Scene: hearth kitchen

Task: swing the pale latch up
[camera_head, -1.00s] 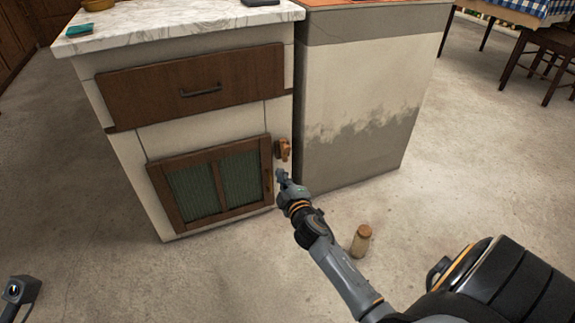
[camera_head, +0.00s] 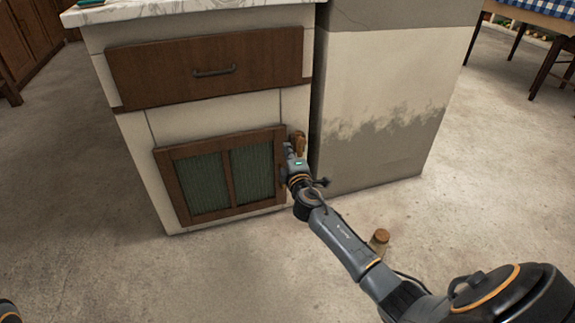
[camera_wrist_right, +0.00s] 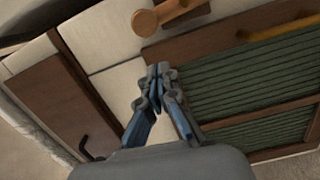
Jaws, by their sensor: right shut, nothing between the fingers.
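The pale latch (camera_head: 299,141) is a light wooden piece on the cabinet front, beside the upper right corner of the door (camera_head: 228,176). My right gripper (camera_head: 289,150) is close to it and hides part of it in the head view. In the right wrist view the latch (camera_wrist_right: 168,14) shows a round end and a bar running off the top edge. My right gripper (camera_wrist_right: 158,72) is shut and empty there, its fingertips seen apart from the latch in the picture. I cannot tell whether they touch the cabinet. My left gripper is not in view.
The door has a brown frame, a green panel and a brass-coloured handle (camera_wrist_right: 277,30). A brown drawer (camera_head: 212,68) sits above it. A grey-and-cream block (camera_head: 385,95) stands right of the cabinet. A small jar (camera_head: 379,240) stands on the floor near my right arm.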

